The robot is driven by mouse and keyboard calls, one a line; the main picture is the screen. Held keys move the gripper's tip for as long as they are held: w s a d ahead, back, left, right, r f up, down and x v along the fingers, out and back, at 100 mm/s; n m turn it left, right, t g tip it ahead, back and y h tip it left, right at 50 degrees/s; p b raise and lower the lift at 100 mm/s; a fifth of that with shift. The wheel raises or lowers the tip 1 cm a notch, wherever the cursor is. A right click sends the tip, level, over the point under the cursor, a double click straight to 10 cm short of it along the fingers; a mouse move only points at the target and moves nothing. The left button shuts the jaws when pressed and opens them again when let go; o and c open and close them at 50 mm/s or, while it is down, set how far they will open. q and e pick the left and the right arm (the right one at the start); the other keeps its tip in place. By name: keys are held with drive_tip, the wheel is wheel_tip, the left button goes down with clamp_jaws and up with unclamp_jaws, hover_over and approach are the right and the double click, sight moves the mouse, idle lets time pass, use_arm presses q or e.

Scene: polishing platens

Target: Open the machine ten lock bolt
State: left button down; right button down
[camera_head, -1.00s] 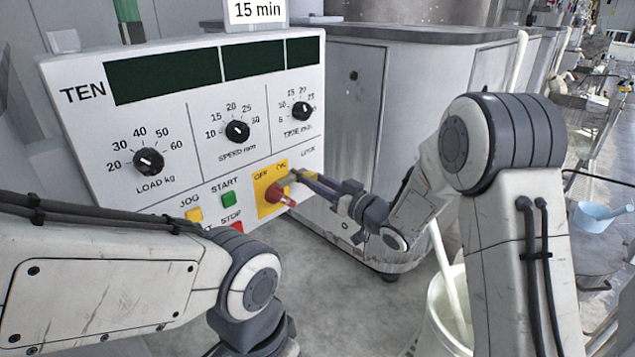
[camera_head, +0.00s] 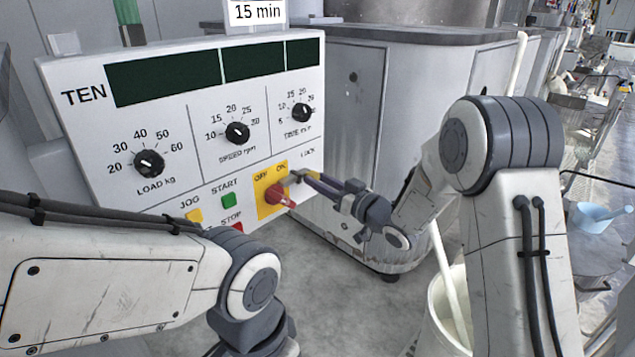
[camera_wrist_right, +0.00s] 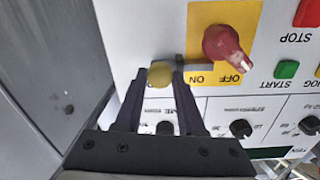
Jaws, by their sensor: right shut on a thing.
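My right gripper (camera_wrist_right: 160,80) is shut on the knob, one finger on each side. In the head view the right gripper (camera_head: 300,176) reaches the panel at the right edge of the yellow plate (camera_head: 264,190), below the LOCK label, and its fingers hide most of the bolt. The red switch handle (camera_head: 281,196) sits on the plate, just beside the fingertips. My left arm shows, but its gripper is out of view.
The TEN control panel (camera_head: 75,140) carries black dials, a green START button (camera_head: 229,200) and JOG and STOP buttons near the left arm. A grey machine cabinet (camera_head: 340,110) stands behind my right arm. A white bucket (camera_head: 437,318) stands on the floor below it.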

drive_tip(key=w+d, duration=0.2)
drive_tip(key=shift+w+d+p, duration=0.25)
drive_tip(key=shift+d+p, duration=0.05)
drive_tip(key=shift+p, duration=0.1)
drive_tip(key=c, duration=0.5)
unclamp_jaws()
